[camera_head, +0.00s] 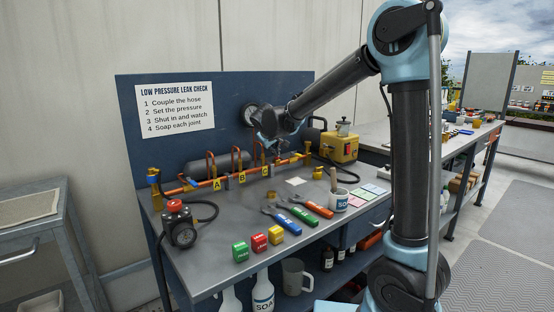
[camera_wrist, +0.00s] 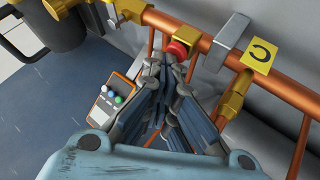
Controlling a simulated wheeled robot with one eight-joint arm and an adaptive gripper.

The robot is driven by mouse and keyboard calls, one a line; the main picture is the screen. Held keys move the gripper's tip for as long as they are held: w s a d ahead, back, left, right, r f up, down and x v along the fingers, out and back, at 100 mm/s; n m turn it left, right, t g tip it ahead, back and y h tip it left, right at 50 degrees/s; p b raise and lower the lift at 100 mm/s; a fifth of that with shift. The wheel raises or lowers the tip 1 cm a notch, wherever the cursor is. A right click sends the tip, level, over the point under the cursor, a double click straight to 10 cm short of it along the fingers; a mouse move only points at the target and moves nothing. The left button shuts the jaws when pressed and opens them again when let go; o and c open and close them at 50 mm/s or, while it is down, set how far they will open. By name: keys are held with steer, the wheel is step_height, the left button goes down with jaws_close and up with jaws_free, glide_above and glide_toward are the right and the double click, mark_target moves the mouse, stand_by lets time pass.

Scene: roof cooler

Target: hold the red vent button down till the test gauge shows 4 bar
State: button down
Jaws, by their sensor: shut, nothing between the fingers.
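The red vent button (camera_wrist: 178,48) sits on a brass fitting on the copper pipe, left of the yellow C tag (camera_wrist: 261,55) in the wrist view. My gripper (camera_wrist: 166,62) is shut and empty, its fingertips right at the button and partly covering it. I cannot tell whether they touch or press it. In the head view my gripper (camera_head: 270,146) is at the pipe near the C tag, and the button is hidden. A black round housing (camera_wrist: 48,28) on brass shows at the wrist view's upper left; no dial face shows. No pressure reading is legible.
An orange handheld meter (camera_wrist: 112,98) is left of my fingers. Wrenches (camera_head: 295,213), a soap pot (camera_head: 339,199) and coloured blocks (camera_head: 259,242) lie in front. A yellow pump (camera_head: 338,146) stands right.

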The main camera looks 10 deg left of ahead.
steer(key=shift+r, duration=0.9)
steer(key=shift+r, duration=2.5)
